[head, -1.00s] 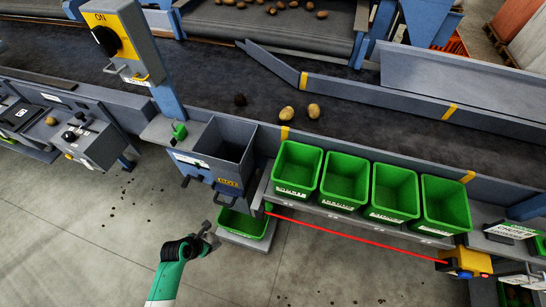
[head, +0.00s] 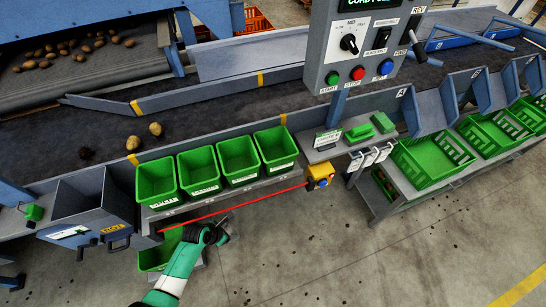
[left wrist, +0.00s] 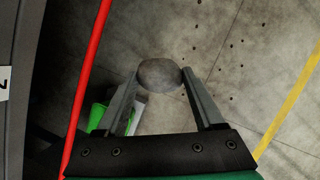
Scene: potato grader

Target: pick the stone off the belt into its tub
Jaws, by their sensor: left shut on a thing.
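My left gripper (head: 222,230) is in front of and below the row of green tubs, over the floor. The left wrist view shows its fingers (left wrist: 160,84) shut on a rounded grey-brown stone (left wrist: 159,74) at the tips. I cannot make out the stone in the head view. Several green tubs (head: 203,186) with white labels too small to read stand on a shelf along the belt's near edge. The dark belt (head: 230,105) carries two pale potatoes (head: 155,128) (head: 133,141) and a dark lump (head: 86,153). My right gripper is not in view.
A red cord (head: 245,206) runs along the shelf front to a yellow switch box (head: 320,174), between my gripper and the tubs. A grey chute bin (head: 85,205) stands at left, a lower green bin (head: 158,256) behind my arm. A control box (head: 358,50) overhangs the belt.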

